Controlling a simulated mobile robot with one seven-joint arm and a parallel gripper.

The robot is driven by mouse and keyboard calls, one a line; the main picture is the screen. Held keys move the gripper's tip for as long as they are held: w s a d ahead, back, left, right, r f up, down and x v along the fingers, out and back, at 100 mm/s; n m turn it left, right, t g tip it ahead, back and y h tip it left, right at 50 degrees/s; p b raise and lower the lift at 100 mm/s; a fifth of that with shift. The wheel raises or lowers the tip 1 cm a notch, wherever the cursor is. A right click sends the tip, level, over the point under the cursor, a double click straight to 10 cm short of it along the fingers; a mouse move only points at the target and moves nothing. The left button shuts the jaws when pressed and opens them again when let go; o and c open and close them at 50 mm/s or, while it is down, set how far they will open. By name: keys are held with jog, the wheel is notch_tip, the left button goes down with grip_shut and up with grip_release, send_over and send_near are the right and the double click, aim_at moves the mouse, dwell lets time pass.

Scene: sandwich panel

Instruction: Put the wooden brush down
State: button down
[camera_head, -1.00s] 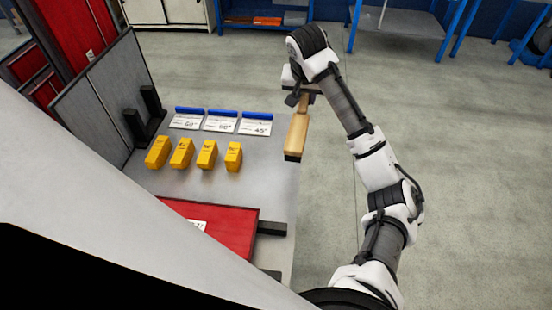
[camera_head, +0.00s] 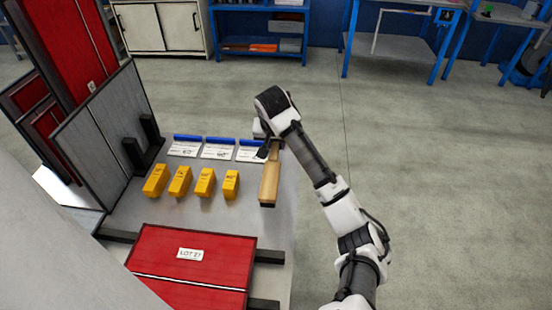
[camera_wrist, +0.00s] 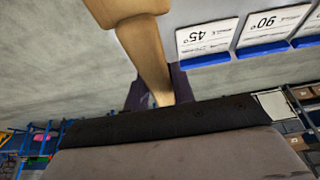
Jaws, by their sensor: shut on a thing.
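The wooden brush (camera_head: 270,180) is a light-brown wooden piece with a dark end, at the right side of the grey table in the head view. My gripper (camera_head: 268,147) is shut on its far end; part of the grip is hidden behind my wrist. In the wrist view the brush (camera_wrist: 146,50) runs from the top edge down to the dark jaws (camera_wrist: 160,92). I cannot tell whether the brush touches the table top.
Several yellow blocks (camera_head: 205,182) stand in a row left of the brush. Blue-edged cards (camera_head: 219,150) lie behind them. A red panel (camera_head: 190,262) labelled LOT 27 lies in front on dark bars. Grey upright panels (camera_head: 105,135) stand at the left. Bare table (camera_head: 275,225) shows near the right edge.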

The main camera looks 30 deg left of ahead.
aim_at(274, 149)
jog(key=shift+f+p, duration=0.4)
jog(key=shift+f, duration=3.05)
jog(key=shift+f, duration=0.15)
jog(key=c, duration=1.2)
grip_release()
jog(key=shift+o, duration=0.2)
jog(key=b+v, duration=0.1)
jog(key=v, duration=1.1)
jog(key=shift+r, duration=0.2)
